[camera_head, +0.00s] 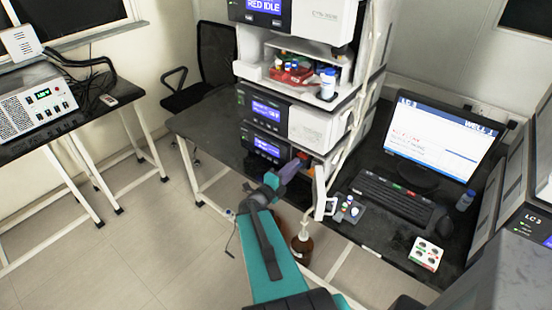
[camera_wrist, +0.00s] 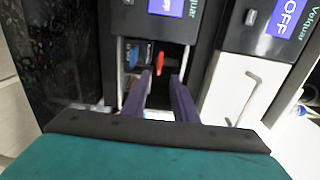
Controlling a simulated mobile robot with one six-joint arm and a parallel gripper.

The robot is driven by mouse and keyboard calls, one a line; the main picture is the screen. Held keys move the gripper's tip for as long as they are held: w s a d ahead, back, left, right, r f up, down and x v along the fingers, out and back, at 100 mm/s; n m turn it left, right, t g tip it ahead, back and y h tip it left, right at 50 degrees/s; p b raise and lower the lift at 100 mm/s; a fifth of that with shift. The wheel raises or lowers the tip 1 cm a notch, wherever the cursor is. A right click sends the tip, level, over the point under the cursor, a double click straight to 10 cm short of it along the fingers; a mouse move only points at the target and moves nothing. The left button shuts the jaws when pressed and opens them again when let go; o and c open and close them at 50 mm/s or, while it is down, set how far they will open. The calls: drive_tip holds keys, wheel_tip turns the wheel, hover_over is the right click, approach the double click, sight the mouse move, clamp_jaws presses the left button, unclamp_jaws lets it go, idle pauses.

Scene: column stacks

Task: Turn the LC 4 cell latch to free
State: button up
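A small red latch (camera_wrist: 160,63) sits in an open bay (camera_wrist: 178,57) of a dark module in the wrist view, roughly in line with the picture's vertical. In the head view, red (camera_head: 302,155) shows at the lower module of the middle stack, just beyond my gripper (camera_head: 288,172). In the wrist view my gripper (camera_wrist: 160,82) has its two purple fingers apart, with a clear gap. The latch shows between and just beyond the fingertips; I cannot tell whether they touch it. No LC 4 label is readable on this stack.
A white panel with a handle (camera_wrist: 240,88) stands right of the bay in the wrist view. In the head view, a brown bottle (camera_head: 301,246) is below the bench edge. A keyboard (camera_head: 392,197) and monitor (camera_head: 438,138) are right, beside a unit marked LC 3 (camera_head: 535,222).

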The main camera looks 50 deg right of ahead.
drive_tip(key=w+a+f+n+t+y+b, duration=0.1)
drive_tip(key=w+a+f+n+t+y, duration=0.2)
drive_tip(key=w+a+f+n+t, duration=0.55)
drive_tip(key=w+a+f+n+t+y+b, duration=0.2)
drive_tip(key=w+a+f+n+t, duration=0.15)
drive_tip(key=w+a, duration=0.95)
drive_tip(key=w+a+f+n+y, duration=0.1)
drive_tip(key=a+f+n+y, duration=0.25)
drive_tip(key=a, duration=0.35)
drive_tip(key=w+a+f+n+y+b, duration=0.1)
drive_tip(key=a+f+n+y, duration=0.2)
drive_tip(key=a+f, duration=0.3)
drive_tip(key=w+a+f+n+y, duration=0.1)
drive_tip(key=a+f+n+y, duration=0.2)
drive_tip(key=a, duration=0.5)
drive_tip(key=s+a+f+n+g+y, duration=0.5)
drive_tip(key=s+a+f+n+g, duration=0.25)
drive_tip(key=s+a+f, duration=0.5)
drive_tip(key=s+d+n+g+h, duration=0.1)
drive_tip(key=s+n+g, duration=0.6)
drive_tip(key=s, duration=1.4)
drive_tip(key=d+g, duration=0.1)
drive_tip(key=g, duration=0.1)
drive_tip(key=shift+s+n+g+b, duration=0.2)
drive_tip(key=shift+n+g+b, duration=0.15)
drive_tip(key=shift+n, duration=0.05)
